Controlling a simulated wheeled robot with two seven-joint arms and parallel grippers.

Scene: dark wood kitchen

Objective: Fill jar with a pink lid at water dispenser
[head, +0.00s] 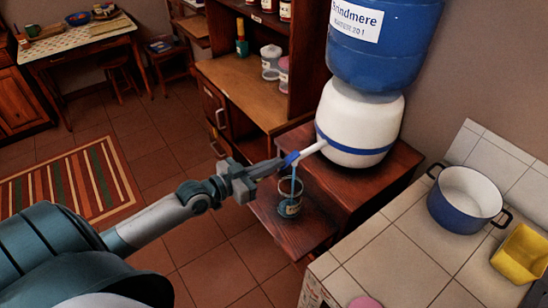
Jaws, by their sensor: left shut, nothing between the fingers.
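A clear glass jar (290,208) with a label stands open on the small low wooden shelf under the dispenser's spout. A thin blue stream (293,184) runs from the spout down into the jar. The water dispenser (352,128) is white with a blue band and carries a big blue bottle (385,50). My left gripper (272,168) is shut and empty, with its tips at the blue tap (291,158) at the spout's end. A round pink lid (365,302) shows partly at the bottom edge, on the tiled counter. My right gripper is not in view.
The tiled counter (400,262) at the right holds a blue pot (466,206) and a yellow container (522,254). A wooden cabinet (240,92) behind holds several jars. A table (75,42) stands far left. The floor (215,262) left of the dispenser is open.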

